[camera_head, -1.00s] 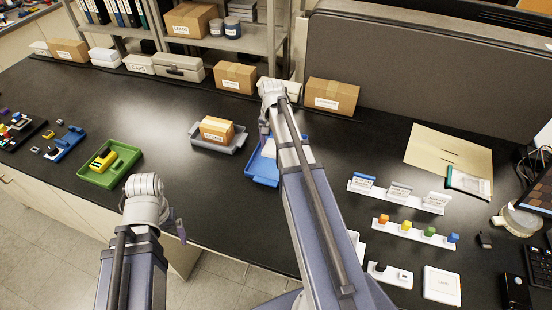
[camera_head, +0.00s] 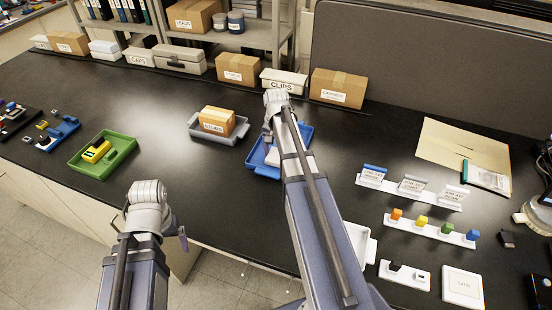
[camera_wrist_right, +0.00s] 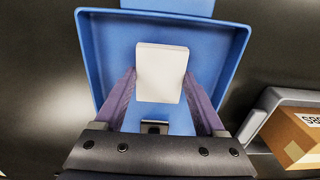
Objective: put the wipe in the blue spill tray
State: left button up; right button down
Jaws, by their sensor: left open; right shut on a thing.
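The blue spill tray (camera_head: 303,135) lies on the black bench, beyond the middle of the head view. It fills much of the right wrist view (camera_wrist_right: 98,55). My right gripper (camera_head: 267,138) is over the tray. In the right wrist view its two fingers are shut on the white, block-like wipe (camera_wrist_right: 161,72), one on each side. The wipe is within the tray's outline; I cannot tell whether it touches the floor. In the head view the wipe (camera_head: 272,157) is partly hidden by my arm. My left gripper (camera_head: 183,233) is open and empty near the bench's front edge.
A grey tray with a cardboard box (camera_head: 216,121) stands just left of the blue tray. A green tray (camera_head: 113,160) is further left. Boxes line the back (camera_head: 237,69). White racks (camera_head: 430,228) stand at the right. The bench between the green and grey trays is clear.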

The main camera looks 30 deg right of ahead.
aim_at(276, 156)
pick_arm(q)
jog(key=shift+f, duration=0.2)
pick_arm(e)
jog(key=shift+f, duration=0.2)
pick_arm(q)
jog(key=shift+f, duration=0.1)
pick_arm(e)
jog(key=shift+f, duration=0.2)
pick_arm(q)
jog(key=shift+f, duration=0.1)
pick_arm(e)
grip_release()
jog(key=shift+r, duration=0.1)
pick_arm(q)
notch_tip(276, 156, up, 12)
jog(key=p, duration=1.2)
jog(key=shift+r, duration=0.2)
pick_arm(e)
notch_tip(276, 156, up, 12)
pick_arm(q)
jog(key=shift+f, duration=0.2)
